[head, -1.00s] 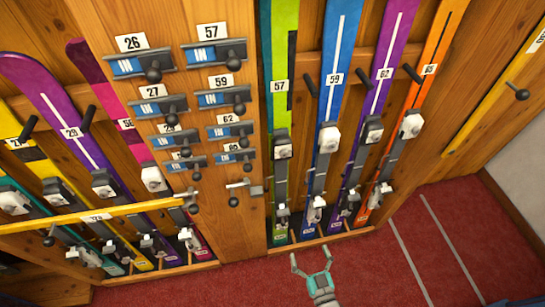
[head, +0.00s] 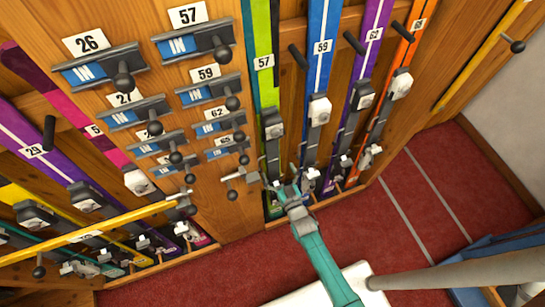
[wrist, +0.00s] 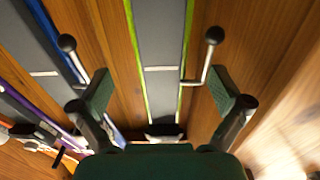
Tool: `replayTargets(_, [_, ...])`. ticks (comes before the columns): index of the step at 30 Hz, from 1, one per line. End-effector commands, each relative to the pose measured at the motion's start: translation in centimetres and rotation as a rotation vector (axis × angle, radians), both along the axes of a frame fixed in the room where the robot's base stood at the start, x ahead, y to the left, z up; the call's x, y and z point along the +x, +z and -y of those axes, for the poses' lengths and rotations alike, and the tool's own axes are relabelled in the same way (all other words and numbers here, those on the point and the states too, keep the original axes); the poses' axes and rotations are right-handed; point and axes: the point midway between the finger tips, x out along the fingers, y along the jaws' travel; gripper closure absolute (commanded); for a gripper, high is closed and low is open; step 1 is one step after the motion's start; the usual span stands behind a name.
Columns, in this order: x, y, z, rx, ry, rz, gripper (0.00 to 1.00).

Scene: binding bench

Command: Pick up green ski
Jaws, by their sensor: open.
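The green ski (head: 260,40), tagged 57, stands upright in the rack at the right of the wooden divider. A dark binding sits on its lower half. In the wrist view the ski (wrist: 160,50) is a grey strip with bright green edges, running between my open fingers. My gripper (head: 281,183) is open in front of the lower part of the ski in the head view. In the wrist view my gripper (wrist: 160,95) has one finger on each side of the strip, with gaps; contact is not visible. The ski's lower end is partly hidden.
A blue ski (head: 321,60), a purple ski (head: 370,40) and an orange ski (head: 408,50) stand at the right. Black-knobbed levers (head: 208,45) line the divider. A ball-ended lever (wrist: 213,50) is close to my right finger. The red floor (head: 410,190) is open at the right.

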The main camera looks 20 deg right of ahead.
Motion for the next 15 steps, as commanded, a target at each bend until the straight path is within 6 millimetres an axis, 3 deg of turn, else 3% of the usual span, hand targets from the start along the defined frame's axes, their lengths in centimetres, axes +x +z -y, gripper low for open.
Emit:
replayTargets(9, [4.1, 0.0, -0.2, -0.001, 0.000, 0.002, 0.00])
replayTargets(15, [5.0, -0.1, -0.1, 0.000, 0.000, 0.001, 0.00])
